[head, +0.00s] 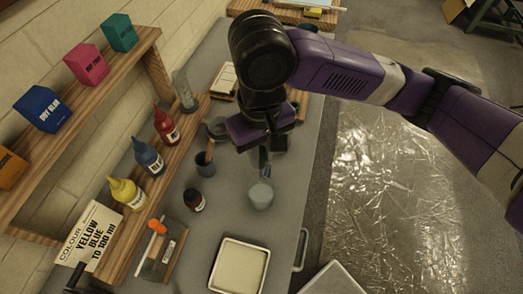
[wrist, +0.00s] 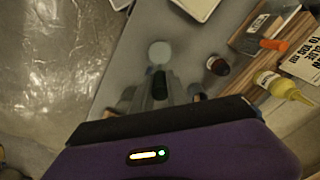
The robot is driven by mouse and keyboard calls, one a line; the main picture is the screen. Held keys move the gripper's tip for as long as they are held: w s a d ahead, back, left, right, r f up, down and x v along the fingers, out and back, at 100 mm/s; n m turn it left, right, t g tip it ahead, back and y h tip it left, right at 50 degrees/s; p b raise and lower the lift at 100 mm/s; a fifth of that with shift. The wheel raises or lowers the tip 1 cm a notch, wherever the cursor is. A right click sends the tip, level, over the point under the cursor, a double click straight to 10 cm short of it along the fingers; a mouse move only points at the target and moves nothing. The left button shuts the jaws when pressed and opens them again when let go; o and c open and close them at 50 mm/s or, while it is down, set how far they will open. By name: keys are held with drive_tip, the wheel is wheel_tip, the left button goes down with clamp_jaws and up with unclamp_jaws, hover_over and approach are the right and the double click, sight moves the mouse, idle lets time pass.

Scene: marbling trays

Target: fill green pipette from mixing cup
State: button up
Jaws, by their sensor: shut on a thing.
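My gripper (head: 264,155) is over the bench, pointing down, with its fingers shut on a dark green pipette (wrist: 159,82). The pipette's dark end shows between the fingers in the wrist view; its lower part is mostly hidden. The mixing cup (head: 261,197), a pale grey-green cup, stands on the bench just in front of and below the fingers. It also shows just beyond the pipette in the wrist view (wrist: 160,52). I cannot tell whether the pipette's tip is inside the cup.
A small brown bottle (head: 193,200) and a dark cup (head: 205,166) stand left of the mixing cup. A white tray (head: 239,266) is nearer. Yellow, blue and red bottles line the wooden shelf at left.

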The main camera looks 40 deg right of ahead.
sight(261, 178)
drive_tip(key=shift+f, duration=5.35)
drive_tip(key=shift+o, duration=0.9)
clamp_jaws()
drive_tip(key=shift+c, duration=0.7)
unclamp_jaws()
drive_tip(key=shift+c, duration=0.2)
